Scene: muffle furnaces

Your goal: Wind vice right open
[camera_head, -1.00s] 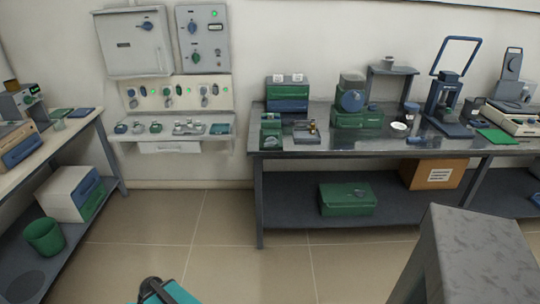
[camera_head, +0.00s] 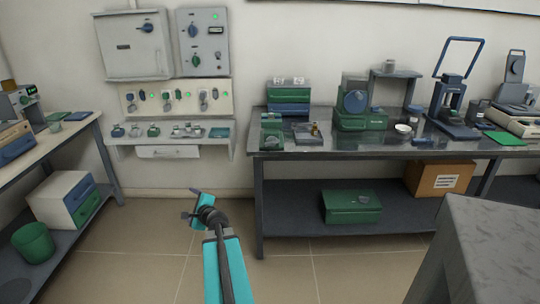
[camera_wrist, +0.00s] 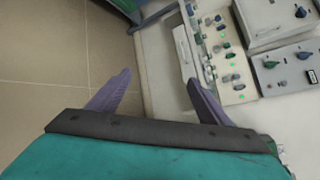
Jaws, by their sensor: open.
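I cannot tell for sure which thing is the right vice. A small green device (camera_head: 271,131) stands at the left end of the metal bench, and a low grey fixture with a brass-coloured part (camera_head: 308,133) sits beside it. My gripper (camera_head: 193,205) is at the end of my teal arm, over the floor left of the bench and apart from both. In the wrist view my gripper (camera_wrist: 158,92) has its two purple fingers spread, with nothing between them.
The metal bench (camera_head: 440,150) also bears a green and blue machine (camera_head: 352,112) and other apparatus. A wall shelf (camera_head: 170,141) with small items is under control panels. A grey block (camera_head: 495,235) stands front right. The floor between the side table and bench is clear.

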